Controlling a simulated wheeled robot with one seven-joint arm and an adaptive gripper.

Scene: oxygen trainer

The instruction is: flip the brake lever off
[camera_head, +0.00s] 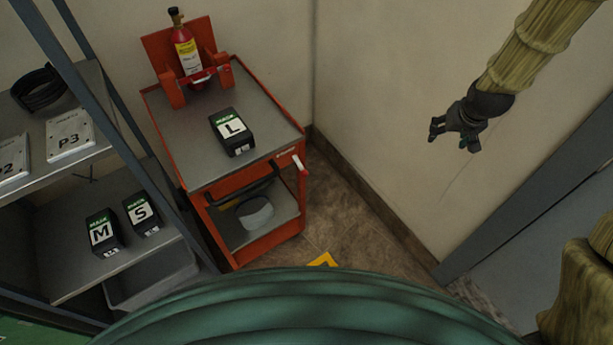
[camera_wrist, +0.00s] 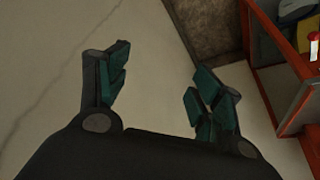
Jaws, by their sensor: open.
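The brake lever (camera_head: 301,165) is a small lever with a red and white end on the right front corner of the orange cart (camera_head: 222,201). In the wrist view its red and white end (camera_wrist: 314,45) shows at the right edge, beside the cart frame (camera_wrist: 287,60). My gripper (camera_head: 454,135) is open and empty, raised in front of the wall, well to the right of the lever. In the wrist view the open fingers (camera_wrist: 158,85) face bare wall and floor, with nothing between them.
On the cart top stand a mask box marked L (camera_head: 231,132) and a red bottle (camera_head: 187,55) in a holder. A shelf rack (camera_head: 110,215) with boxes M and S stands close at the cart's left. Free space lies between my gripper and the cart.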

